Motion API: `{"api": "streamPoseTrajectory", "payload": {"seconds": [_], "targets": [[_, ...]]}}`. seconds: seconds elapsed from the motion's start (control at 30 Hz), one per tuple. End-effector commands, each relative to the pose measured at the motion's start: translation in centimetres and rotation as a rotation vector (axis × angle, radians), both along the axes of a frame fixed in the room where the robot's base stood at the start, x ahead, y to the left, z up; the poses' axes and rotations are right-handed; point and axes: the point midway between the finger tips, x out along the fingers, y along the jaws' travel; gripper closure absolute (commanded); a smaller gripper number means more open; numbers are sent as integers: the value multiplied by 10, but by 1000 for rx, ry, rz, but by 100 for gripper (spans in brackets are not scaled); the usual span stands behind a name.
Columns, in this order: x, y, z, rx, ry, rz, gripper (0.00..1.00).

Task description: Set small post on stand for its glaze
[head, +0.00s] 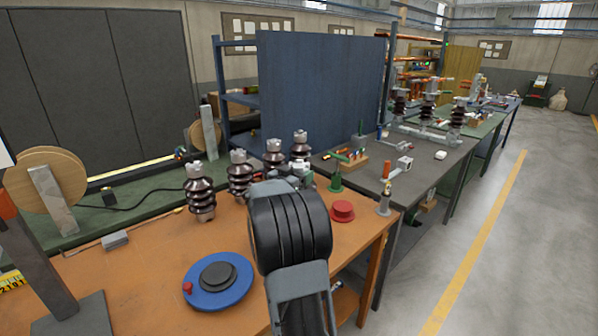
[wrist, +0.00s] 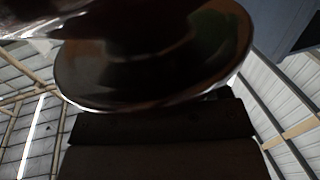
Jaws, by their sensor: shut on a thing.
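In the wrist view a dark brown, glossy, rounded disc, which looks like a shed of the small post (wrist: 150,60), fills the upper middle. My gripper (wrist: 160,110) is shut on it; the dark blocky finger parts show just below. In the head view my arm's black ribbed wrist hides the gripper and most or all of the held post. A blue round stand (head: 238,291) with a dark disc on top lies at the bench front. A red stand (head: 342,211), a green stand (head: 336,181) and a grey stand (head: 384,206) are right of my arm. I cannot tell which stand is meant.
Several brown ribbed posts (head: 201,193) with grey caps stand along the back of the orange bench (head: 145,270). A dark grey bench (head: 430,165) with small parts adjoins at right. A blue panel (head: 320,90) stands behind.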

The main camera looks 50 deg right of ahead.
Motion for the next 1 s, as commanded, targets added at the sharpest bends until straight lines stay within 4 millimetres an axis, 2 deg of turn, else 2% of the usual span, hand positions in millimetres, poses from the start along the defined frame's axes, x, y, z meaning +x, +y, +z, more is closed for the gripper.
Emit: {"api": "streamPoseTrajectory", "payload": {"seconds": [0.23,0.67,0.7,0.93,1.0], "targets": [[0,0,-14,-11,-7,0,100],[0,0,-17,-12,-10,0,100],[0,0,-25,1,0,1,29],[0,0,-25,1,0,1,7],[0,0,-25,1,0,1,6]]}}
